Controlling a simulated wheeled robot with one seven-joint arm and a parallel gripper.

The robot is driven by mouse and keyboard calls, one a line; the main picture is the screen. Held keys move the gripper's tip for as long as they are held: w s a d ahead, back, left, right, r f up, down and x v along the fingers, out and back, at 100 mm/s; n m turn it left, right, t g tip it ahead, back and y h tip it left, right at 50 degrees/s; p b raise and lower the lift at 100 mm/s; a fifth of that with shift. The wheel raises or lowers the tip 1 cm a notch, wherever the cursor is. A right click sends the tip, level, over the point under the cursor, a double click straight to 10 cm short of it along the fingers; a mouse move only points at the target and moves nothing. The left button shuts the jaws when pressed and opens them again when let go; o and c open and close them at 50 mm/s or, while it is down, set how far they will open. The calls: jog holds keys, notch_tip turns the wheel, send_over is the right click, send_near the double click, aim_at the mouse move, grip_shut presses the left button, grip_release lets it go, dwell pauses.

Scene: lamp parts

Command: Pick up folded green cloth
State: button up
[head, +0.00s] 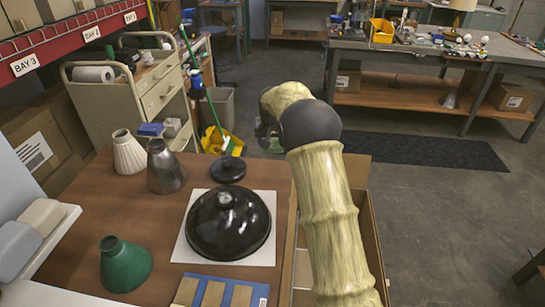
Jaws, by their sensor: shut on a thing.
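My arm reaches up from the lower right and bends over at the elbow. My gripper (268,134) is small and partly hidden behind the arm's bend, beyond the table's far edge. A small pale green patch, the folded green cloth (274,146), shows just under the gripper, which is shut on it. Most of the cloth and the fingertips are hidden or too small to make out.
The brown table (120,210) holds a black dome shade (228,224) on a white sheet, a black disc (228,170), a green shade (124,265) and white and grey shades. An open cardboard box (372,225) stands right of it.

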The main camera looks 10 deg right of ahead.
aim_at(273, 143)
jog(key=shift+r, duration=1.9)
jog(key=o, duration=0.4)
jog(key=c, duration=0.3)
jog(key=shift+p, duration=0.3)
jog(key=shift+s+p, duration=0.1)
jog(key=shift+p, duration=0.35)
